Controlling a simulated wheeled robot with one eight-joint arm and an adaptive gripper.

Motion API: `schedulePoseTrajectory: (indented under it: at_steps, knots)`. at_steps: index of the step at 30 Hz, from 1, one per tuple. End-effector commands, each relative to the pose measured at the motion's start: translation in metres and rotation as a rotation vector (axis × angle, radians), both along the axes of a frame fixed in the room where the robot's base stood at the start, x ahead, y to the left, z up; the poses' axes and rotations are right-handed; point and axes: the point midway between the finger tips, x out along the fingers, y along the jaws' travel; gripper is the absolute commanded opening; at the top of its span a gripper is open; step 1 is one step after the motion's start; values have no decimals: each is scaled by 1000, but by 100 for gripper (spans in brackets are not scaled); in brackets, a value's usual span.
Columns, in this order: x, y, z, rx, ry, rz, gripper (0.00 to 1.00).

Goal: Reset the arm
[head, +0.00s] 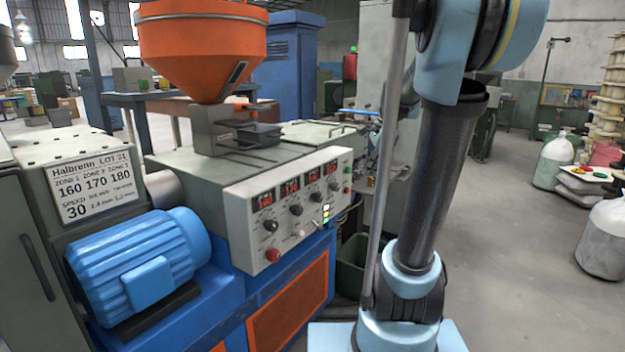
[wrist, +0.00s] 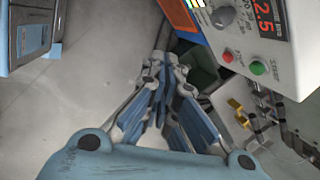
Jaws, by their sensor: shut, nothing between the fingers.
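My gripper (wrist: 166,66) shows in the wrist view with its fingers drawn together and nothing between them. It hangs over the grey floor, beside the machine's control panel (wrist: 248,35). My arm (head: 425,180) stands at right of centre in the head view, with a dark upright link and light-blue joints. I cannot make out my gripper in the head view.
The extruder's control panel (head: 290,205), with red displays and knobs, is close left of my arm. An orange hopper (head: 203,45) and blue motor (head: 138,262) are further left. A dark green bin (wrist: 201,72) lies beyond my fingers. Open floor (head: 530,270) extends right.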

Motion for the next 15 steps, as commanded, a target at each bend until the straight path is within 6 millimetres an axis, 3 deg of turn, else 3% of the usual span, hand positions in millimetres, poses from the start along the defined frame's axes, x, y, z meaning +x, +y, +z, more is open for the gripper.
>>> schedulePoseTrajectory:
  at_steps: [3, 15]
  knots:
    - [-37, 6, -12, -58, -28, 160, 0]
    - [-146, 14, -69, -250, -103, 723, 0]
